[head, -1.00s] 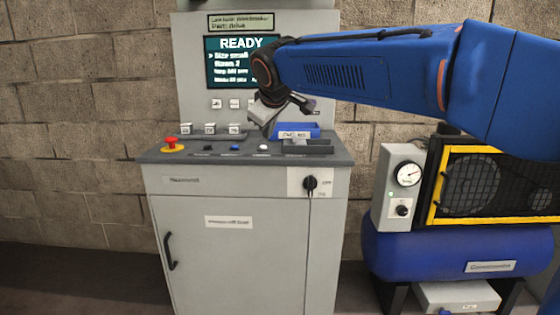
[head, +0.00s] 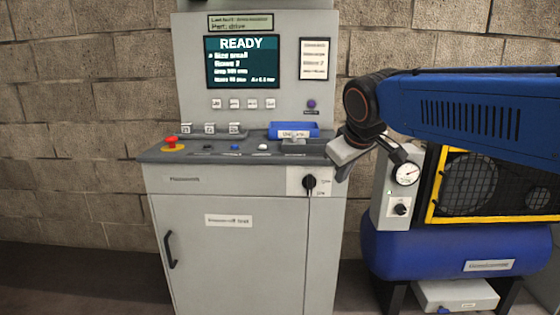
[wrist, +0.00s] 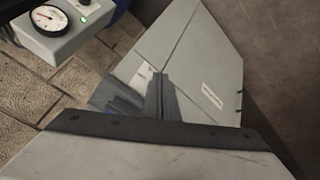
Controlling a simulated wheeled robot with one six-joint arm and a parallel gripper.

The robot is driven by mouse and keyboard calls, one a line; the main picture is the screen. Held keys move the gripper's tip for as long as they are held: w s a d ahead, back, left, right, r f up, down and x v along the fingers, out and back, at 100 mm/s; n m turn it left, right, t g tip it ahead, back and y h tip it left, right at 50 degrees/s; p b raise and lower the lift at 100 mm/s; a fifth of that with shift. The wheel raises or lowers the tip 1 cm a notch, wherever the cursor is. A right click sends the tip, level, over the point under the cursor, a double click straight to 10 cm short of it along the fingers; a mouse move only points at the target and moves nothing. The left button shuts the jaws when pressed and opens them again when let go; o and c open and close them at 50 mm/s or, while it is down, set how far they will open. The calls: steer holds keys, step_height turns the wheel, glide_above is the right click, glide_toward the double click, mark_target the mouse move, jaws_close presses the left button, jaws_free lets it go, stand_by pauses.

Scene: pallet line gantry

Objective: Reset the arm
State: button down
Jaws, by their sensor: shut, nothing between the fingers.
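My gripper (head: 343,170) hangs from my blue arm in the head view, at the right front edge of the machine console (head: 240,192). It looks clear of the console top, though the exact gap cannot be judged. Its fingers are shut and empty; in the wrist view the dark fingers (wrist: 160,95) sit together in front of the grey cabinet. The console screen (head: 242,62) reads READY. A rotary switch (head: 309,182) is on the cabinet front, just left of and below my gripper.
A blue tray (head: 294,130) and a red emergency button (head: 172,144) are on the console top. The compressor's blue tank (head: 415,246) stands at right, with a gauge (head: 406,173) close to my gripper. Floor at left is clear.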

steer(key=s+d+f+m+g, duration=0.1)
steer(key=s+d+f+m, duration=0.1)
steer(key=s+d+f, duration=0.2)
steer(key=s+d+f+m, duration=0.2)
steer(key=s+d+f, duration=0.3)
steer(key=s+f, duration=0.5)
steer(key=s+d+f+m+g, duration=0.1)
steer(key=s+d+f+m, duration=0.1)
steer(key=s+d+f, duration=0.2)
steer(key=s+f, duration=0.3)
steer(key=s, duration=0.5)
steer(key=shift+d+m+g, duration=0.25)
steer(key=shift+m+g, duration=0.05)
steer(key=shift+m, duration=0.1)
steer(key=shift+s, duration=0.1)
